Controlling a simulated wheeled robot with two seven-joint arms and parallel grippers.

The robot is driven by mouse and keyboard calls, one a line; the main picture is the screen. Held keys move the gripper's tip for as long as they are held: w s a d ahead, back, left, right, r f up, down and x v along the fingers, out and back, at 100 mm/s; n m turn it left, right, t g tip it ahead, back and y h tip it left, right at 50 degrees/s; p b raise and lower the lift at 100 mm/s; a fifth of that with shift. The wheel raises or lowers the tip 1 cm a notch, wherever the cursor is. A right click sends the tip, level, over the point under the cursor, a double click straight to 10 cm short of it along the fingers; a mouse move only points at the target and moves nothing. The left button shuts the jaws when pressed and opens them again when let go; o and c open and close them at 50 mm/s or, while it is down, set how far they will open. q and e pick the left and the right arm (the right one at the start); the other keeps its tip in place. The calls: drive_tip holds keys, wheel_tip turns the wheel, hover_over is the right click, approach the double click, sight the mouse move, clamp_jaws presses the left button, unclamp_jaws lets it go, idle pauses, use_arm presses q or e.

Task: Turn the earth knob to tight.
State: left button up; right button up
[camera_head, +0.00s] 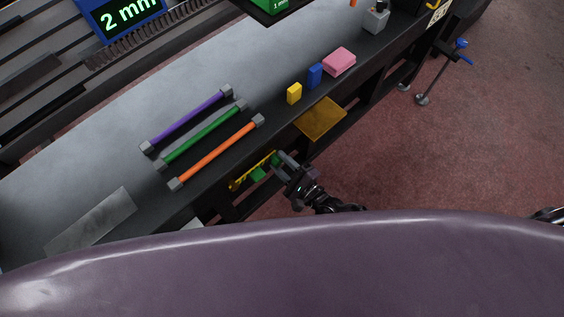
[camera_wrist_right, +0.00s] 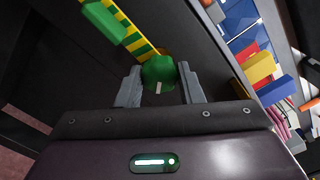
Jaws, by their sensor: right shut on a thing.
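The earth knob is a round green knob (camera_wrist_right: 158,74) with a white mark on its face. It sits at the end of a yellow-and-green striped strip (camera_wrist_right: 135,38) under the table edge. My right gripper (camera_wrist_right: 158,88) has one grey finger on each side of the knob and is shut on it. In the head view the right gripper (camera_head: 281,162) reaches to the green knob (camera_head: 274,158) below the table's front edge. A second green block (camera_wrist_right: 104,22) sits beside the strip. No tight label is readable.
Purple (camera_head: 187,119), green (camera_head: 202,135) and orange (camera_head: 217,153) bars lie on the grey table (camera_head: 130,165). Yellow (camera_head: 294,93) and blue (camera_head: 315,75) blocks and a pink pad (camera_head: 339,61) stand near its edge. A yellow-brown panel (camera_head: 320,119) juts out below the edge.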

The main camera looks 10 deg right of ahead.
drive_tip(key=o, duration=1)
drive_tip(key=shift+c, duration=0.2)
drive_tip(key=v, duration=0.8)
drive_tip(key=shift+w, duration=0.1)
